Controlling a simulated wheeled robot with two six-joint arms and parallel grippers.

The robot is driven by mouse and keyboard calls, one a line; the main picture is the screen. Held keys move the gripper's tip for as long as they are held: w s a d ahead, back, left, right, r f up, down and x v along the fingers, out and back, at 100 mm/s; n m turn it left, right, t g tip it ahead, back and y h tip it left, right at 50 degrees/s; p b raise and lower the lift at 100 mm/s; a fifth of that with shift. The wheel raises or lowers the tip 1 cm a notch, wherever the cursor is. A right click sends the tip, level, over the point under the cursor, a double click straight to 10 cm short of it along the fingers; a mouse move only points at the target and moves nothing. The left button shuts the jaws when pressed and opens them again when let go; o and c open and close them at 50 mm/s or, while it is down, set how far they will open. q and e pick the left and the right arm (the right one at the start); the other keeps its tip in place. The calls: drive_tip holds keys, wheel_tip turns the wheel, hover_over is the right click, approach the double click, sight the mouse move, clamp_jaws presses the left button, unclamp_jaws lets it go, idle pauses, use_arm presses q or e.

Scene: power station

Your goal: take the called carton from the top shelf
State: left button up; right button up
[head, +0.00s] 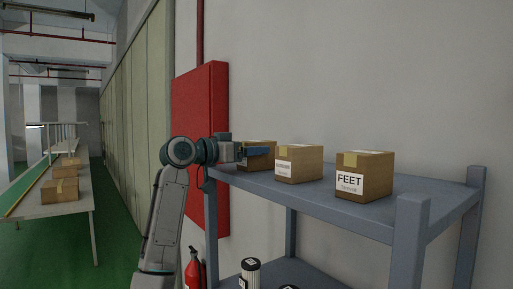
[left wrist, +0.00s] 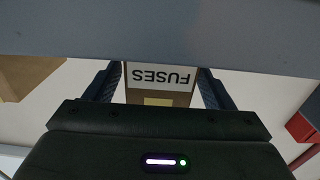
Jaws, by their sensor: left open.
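Three brown cartons stand in a row on the top shelf (head: 320,195) of a blue-grey rack. The right one (head: 364,178) is labelled FEET. The middle one (head: 299,164) has a white label too small to read. The left carton (head: 262,162) is partly hidden by my left gripper (head: 256,151). In the left wrist view, upside down, a carton labelled FUSES (left wrist: 158,98) lies between the two open fingers of the left gripper (left wrist: 160,72). I cannot tell whether the fingers touch it. My right gripper is not in view.
A red cabinet (head: 199,140) is on the wall behind my left arm. A lower shelf holds cylindrical items (head: 250,272). A fire extinguisher (head: 194,270) stands below. A conveyor (head: 50,205) with cartons is at the far left. Another carton (left wrist: 25,75) is beside the FUSES one.

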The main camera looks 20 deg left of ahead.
use_arm(q)
drive_tip(key=shift+r+p+x, duration=0.2)
drive_tip(key=shift+p+x, duration=0.4)
drive_tip(key=shift+x, duration=0.4)
drive_tip(key=shift+w+d+f, duration=0.25)
drive_tip(key=shift+d, duration=0.05)
drive_tip(key=shift+s+a, duration=0.1)
drive_tip(key=shift+a, duration=0.05)
drive_tip(key=c, duration=1)
drive_tip(key=shift+r, duration=0.1)
drive_tip(key=shift+c, duration=1.3)
